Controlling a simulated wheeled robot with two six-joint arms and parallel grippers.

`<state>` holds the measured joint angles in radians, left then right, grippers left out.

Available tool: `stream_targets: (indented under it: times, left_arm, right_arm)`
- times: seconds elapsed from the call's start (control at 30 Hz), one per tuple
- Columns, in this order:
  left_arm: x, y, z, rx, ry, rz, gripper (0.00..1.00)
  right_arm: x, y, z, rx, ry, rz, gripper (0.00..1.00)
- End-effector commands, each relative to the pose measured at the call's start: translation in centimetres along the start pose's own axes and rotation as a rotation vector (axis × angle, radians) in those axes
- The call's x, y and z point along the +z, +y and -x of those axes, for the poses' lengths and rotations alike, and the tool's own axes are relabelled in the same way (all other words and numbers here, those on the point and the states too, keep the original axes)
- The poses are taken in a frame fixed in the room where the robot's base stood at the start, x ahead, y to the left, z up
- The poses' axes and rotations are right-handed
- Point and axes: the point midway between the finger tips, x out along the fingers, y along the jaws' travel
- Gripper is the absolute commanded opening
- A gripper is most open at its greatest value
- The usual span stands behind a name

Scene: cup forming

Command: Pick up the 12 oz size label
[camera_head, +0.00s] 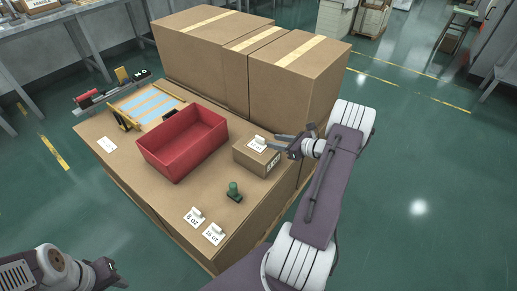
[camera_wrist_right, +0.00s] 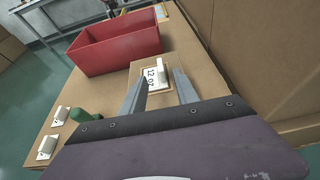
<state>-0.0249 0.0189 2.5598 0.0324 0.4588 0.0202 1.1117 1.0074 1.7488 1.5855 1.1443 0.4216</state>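The 12 oz size label (camera_head: 257,144) is a white card with a small raised grip, lying on top of a small cardboard box (camera_head: 252,160). It also shows in the right wrist view (camera_wrist_right: 152,78), where "12 oz" can be read. My right gripper (camera_head: 277,141) is at the label from the right. In the wrist view its two fingers (camera_wrist_right: 158,83) are apart, one on each side of the label, with nothing clearly held between them. My left gripper (camera_head: 116,276) is at the bottom left, away from the table; its finger opening is unclear.
A red bin (camera_head: 183,143) stands left of the small box. A green-handled stamp (camera_head: 234,191), the 8 oz label (camera_head: 194,218) and the 16 oz label (camera_head: 213,235) lie nearer. Large cardboard boxes (camera_head: 283,75) stand behind.

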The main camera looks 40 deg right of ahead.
Motion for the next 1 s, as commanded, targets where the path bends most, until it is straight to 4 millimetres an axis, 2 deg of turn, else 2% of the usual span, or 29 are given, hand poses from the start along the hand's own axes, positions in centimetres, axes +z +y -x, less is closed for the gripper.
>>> stream_targets:
  times: [0.2, 0.37, 0.6, 0.7, 0.9, 1.0]
  left_arm:
    - [0.1, 0.0, -1.1, 0.000, 0.000, 0.000, 0.36]
    - [0.1, 0.0, -1.3, 0.000, 0.000, 0.000, 0.36]
    - [0.3, -0.1, -2.9, 0.000, 0.000, 0.000, 0.36]
    - [0.3, -0.1, -3.0, 0.000, 0.000, 0.000, 0.36]
    - [0.3, -0.1, -2.9, 0.000, 0.000, 0.000, 0.36]
    - [0.3, -0.1, -2.9, 0.000, 0.000, 0.000, 0.36]
  right_arm:
    - [-0.1, 0.2, -3.1, 0.006, 0.003, 0.005, 0.36]
    - [0.0, 0.1, -4.1, 0.004, 0.003, 0.005, 0.36]
    - [0.1, -0.1, -8.2, 0.007, 0.005, 0.006, 0.36]
    - [0.2, -0.1, -8.9, 0.005, 0.004, 0.005, 0.36]
    - [0.3, -0.1, -8.9, 0.004, 0.004, 0.005, 0.36]
    - [0.3, -0.1, -8.9, 0.004, 0.005, 0.005, 0.09]
